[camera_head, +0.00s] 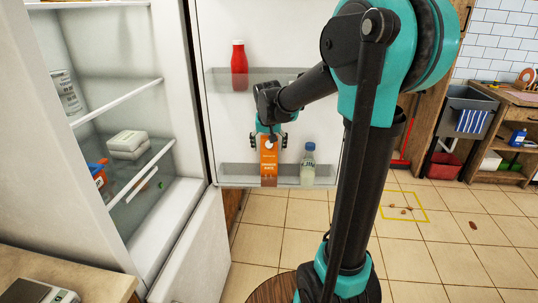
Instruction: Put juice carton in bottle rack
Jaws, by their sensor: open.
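An orange juice carton (269,158) stands upright in the lower door rack of the open fridge. This bottle rack (239,176) has a clear front wall. My gripper (269,138) is right at the top of the carton, with its fingers apart around the carton's upper end. Whether the fingers touch the carton cannot be told.
A red bottle (239,67) stands in the upper door rack (222,80). The open fridge at left holds a white stacked box (127,144), a tin (65,92) and colored packs (98,178). A counter with a scale (38,291) is at lower left. Tiled floor lies at right.

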